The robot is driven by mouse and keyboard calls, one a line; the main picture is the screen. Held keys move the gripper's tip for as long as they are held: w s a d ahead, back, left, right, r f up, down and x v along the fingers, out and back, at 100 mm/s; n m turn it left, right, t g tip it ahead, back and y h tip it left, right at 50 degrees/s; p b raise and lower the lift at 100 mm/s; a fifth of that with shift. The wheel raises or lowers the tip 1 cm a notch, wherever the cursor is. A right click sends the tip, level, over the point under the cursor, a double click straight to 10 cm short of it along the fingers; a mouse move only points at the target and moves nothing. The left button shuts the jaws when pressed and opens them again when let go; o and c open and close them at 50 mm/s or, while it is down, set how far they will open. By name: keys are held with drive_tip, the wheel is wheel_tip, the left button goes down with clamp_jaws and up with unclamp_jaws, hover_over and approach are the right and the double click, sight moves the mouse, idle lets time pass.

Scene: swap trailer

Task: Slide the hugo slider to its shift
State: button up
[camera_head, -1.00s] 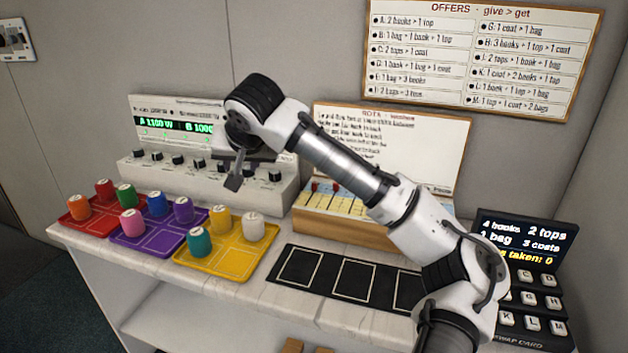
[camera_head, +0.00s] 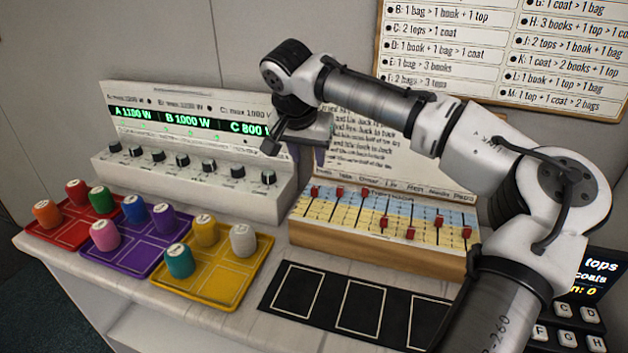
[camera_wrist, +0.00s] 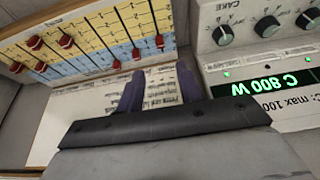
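The slider board (camera_head: 385,247) is a wooden-fronted box with several red slider knobs in slots over blue and yellow bands. Three knobs at its left, such as the leftmost knob (camera_head: 315,190), stand near the top. The others, such as the rightmost knob (camera_head: 467,233), sit lower. The names above the slots are too small to read, so I cannot tell which is hugo. My gripper (camera_head: 308,152) hangs above and behind the board's left end, touching nothing. In the wrist view, its two purple fingers (camera_wrist: 160,76) are apart and empty, with the board (camera_wrist: 85,45) beyond them.
A white console (camera_head: 200,185) with knobs and a green display stands left of the board. Coloured trays with cups, including a yellow tray (camera_head: 228,278), lie in front of it. A black mat (camera_head: 335,300) lies before the board. A text panel (camera_head: 365,150) rises behind it.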

sight(315, 188)
drive_tip(key=p+x, duration=0.1)
drive_tip(key=x, duration=1)
drive_tip(key=shift+f+p, duration=0.25)
drive_tip(key=shift+p, duration=0.05)
drive_tip(key=shift+c, duration=0.3)
clamp_jaws()
